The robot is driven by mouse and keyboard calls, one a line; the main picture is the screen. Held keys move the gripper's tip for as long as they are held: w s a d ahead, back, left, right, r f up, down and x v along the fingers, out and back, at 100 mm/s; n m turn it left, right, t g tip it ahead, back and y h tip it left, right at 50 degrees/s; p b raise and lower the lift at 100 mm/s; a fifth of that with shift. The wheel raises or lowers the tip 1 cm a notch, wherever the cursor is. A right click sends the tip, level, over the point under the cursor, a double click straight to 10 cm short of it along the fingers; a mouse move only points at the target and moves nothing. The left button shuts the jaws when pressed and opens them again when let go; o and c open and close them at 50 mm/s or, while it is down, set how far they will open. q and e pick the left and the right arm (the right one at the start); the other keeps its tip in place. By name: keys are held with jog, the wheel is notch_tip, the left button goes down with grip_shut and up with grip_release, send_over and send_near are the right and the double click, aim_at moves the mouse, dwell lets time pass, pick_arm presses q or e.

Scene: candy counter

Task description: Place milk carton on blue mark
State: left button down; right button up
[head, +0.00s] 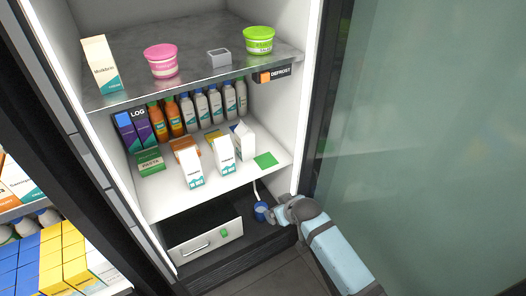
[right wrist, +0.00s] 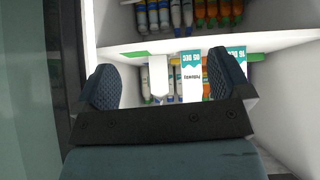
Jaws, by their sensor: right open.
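Another carton (head: 101,65) stands on the top shelf at left. My right gripper (head: 274,211) is low at the cabinet's right front, below the cartons. In the right wrist view it is open (right wrist: 166,86), with cartons (right wrist: 191,80) beyond its fingers.
A drawer (head: 205,243) is at bottom left. Several bottles (head: 215,103) line the back. The top shelf holds a pink tub (head: 161,60) and green tub (head: 259,40). A glass door (head: 430,130) is at right.

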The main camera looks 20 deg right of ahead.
aim_at(245, 127)
pick_arm(q)
notch_tip(245, 127, down, 9)
jog(key=b, duration=1.1)
jog(key=shift+w+d, duration=0.35)
pick_arm(e)
jog(key=w+r+g, duration=0.1)
jog(key=w+r, duration=0.4)
jog(key=w, duration=0.5)
jog(key=w+r+g, duration=0.2)
jog(key=w+r, duration=0.4)
jog(key=w, duration=0.4)
jog(key=shift+d+g, duration=0.15)
jog(key=shift+g, duration=0.15)
